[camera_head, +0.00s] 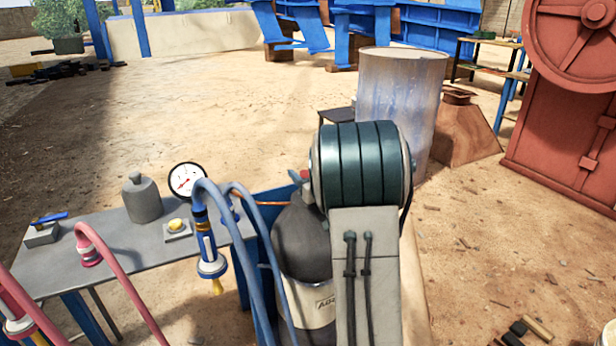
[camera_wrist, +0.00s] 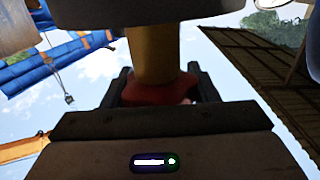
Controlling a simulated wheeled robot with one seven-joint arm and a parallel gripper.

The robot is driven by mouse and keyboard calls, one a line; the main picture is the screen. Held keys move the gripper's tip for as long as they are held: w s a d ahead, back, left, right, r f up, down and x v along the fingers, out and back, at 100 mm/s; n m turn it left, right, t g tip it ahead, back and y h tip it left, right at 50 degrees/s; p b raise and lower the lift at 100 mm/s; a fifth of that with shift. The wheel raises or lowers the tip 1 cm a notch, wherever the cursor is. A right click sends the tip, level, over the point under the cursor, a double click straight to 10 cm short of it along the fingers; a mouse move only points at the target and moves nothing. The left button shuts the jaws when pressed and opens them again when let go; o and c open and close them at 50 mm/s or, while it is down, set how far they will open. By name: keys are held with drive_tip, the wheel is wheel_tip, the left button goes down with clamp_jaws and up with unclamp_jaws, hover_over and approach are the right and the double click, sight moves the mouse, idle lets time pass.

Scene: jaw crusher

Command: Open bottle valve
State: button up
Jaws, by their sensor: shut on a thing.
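A dark gas bottle (camera_head: 303,245) with a pale label stands at the end of the bench in the head view, partly hidden behind my arm. A small red piece (camera_head: 304,174) shows above its top, beside my arm. In the wrist view a red valve knob (camera_wrist: 150,92) sits on a yellow stem (camera_wrist: 153,55). My gripper (camera_wrist: 162,88) has one dark finger on each side of the knob and is shut on it. In the head view my own arm hides the gripper and most of the valve.
Red hoses (camera_head: 110,262) hang in front. A metal drum (camera_head: 398,100) stands behind my arm. Open sandy ground lies beyond the bench.

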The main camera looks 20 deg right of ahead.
drive_tip(key=n+g+y+p, duration=0.1)
drive_tip(key=n+y, duration=0.1)
drive_tip(key=y, duration=0.1)
drive_tip(key=n+g+y+p, duration=0.1)
drive_tip(key=n+y+p, duration=0.1)
drive_tip(key=y, duration=0.1)
drive_tip(key=shift+a+r+y, duration=0.2)
drive_tip(key=shift+y, duration=0.1)
drive_tip(key=n+g+y+p, duration=0.2)
drive_tip(key=y, duration=0.1)
drive_tip(key=n+g+y+p, duration=0.1)
drive_tip(key=n+p, duration=0.1)
drive_tip(key=shift+s+a+f+g+y, duration=0.1)
drive_tip(key=shift+s+a+g+y, duration=0.15)
drive_tip(key=shift+a+g+y, duration=0.15)
drive_tip(key=shift+n, duration=0.3)
drive_tip(key=o, duration=1)
drive_tip(key=shift+c, duration=0.2)
drive_tip(key=shift+f, duration=0.1)
drive_tip(key=p+v, duration=0.2)
drive_tip(key=v, duration=1.1)
drive_tip(key=shift+d, duration=0.45)
drive_tip(key=shift+s, duration=0.1)
